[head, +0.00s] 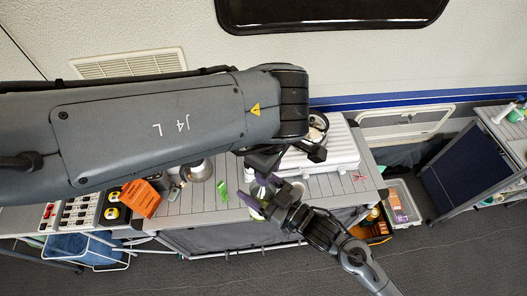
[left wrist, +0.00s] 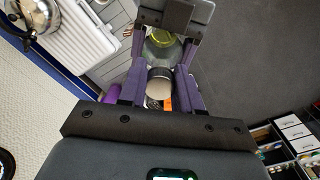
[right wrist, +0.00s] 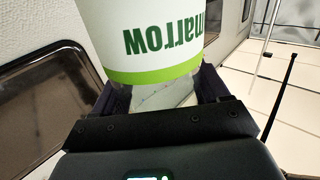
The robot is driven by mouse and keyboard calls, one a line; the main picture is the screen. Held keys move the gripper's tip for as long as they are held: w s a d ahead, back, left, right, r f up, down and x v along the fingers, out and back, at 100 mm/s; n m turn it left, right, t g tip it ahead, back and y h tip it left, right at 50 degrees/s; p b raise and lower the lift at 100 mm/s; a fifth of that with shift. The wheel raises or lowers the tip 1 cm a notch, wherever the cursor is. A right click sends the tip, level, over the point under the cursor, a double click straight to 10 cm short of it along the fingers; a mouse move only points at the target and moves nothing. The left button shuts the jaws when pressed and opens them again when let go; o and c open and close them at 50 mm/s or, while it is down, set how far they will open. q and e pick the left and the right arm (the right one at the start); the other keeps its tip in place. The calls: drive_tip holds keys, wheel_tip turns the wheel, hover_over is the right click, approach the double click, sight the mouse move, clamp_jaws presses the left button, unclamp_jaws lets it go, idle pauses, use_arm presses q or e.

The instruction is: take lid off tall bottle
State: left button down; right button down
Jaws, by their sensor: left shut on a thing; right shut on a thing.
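The tall bottle is clear glass with a greenish tint in the left wrist view (left wrist: 162,46). In the right wrist view the bottle (right wrist: 150,40) fills the top, with a white label, upside-down lettering and a green band. My right gripper (head: 258,197) is shut on the bottle's body, one finger on each side. The lid (left wrist: 160,84), pale-topped with a dark rim, sits between the purple fingers of my left gripper (left wrist: 160,92), which is shut on it. The lid lines up with the bottle; I cannot tell whether they touch. In the head view my left arm hides much of this.
A white ridged case (head: 325,158) lies on the slatted counter behind the grippers. A small green item (head: 222,190), a metal pot (head: 200,171) and an orange box (head: 140,198) stand to the left. A pink item (head: 358,176) lies right, near a clear patch of counter.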

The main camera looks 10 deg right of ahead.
use_arm(q)
drive_tip(key=n, duration=0.5)
drive_tip(key=shift+w+d+r, duration=0.2)
drive_tip(key=shift+w+r, duration=0.15)
drive_tip(key=shift+w, duration=0.05)
drive_tip(key=n, duration=0.3)
drive_tip(key=shift+w+a, duration=0.1)
drive_tip(key=n, duration=0.5)
drive_tip(key=shift+w+a, duration=0.15)
drive_tip(key=n, duration=0.5)
drive_tip(key=shift+a+r+n, duration=0.1)
drive_tip(key=shift+a+n, duration=0.15)
drive_tip(key=shift+n, duration=0.05)
drive_tip(key=n, duration=0.7)
drive_tip(key=shift+a, duration=0.35)
drive_tip(key=n, duration=0.4)
drive_tip(key=shift+a+n, duration=0.15)
drive_tip(key=shift+n, duration=0.15)
drive_tip(key=n, duration=0.6)
drive_tip(key=shift+s, duration=0.3)
drive_tip(key=n, duration=0.6)
drive_tip(key=shift+s+n, duration=0.3)
drive_tip(key=n, duration=0.6)
drive_tip(key=shift+s+d, duration=0.3)
drive_tip(key=shift+d, duration=0.05)
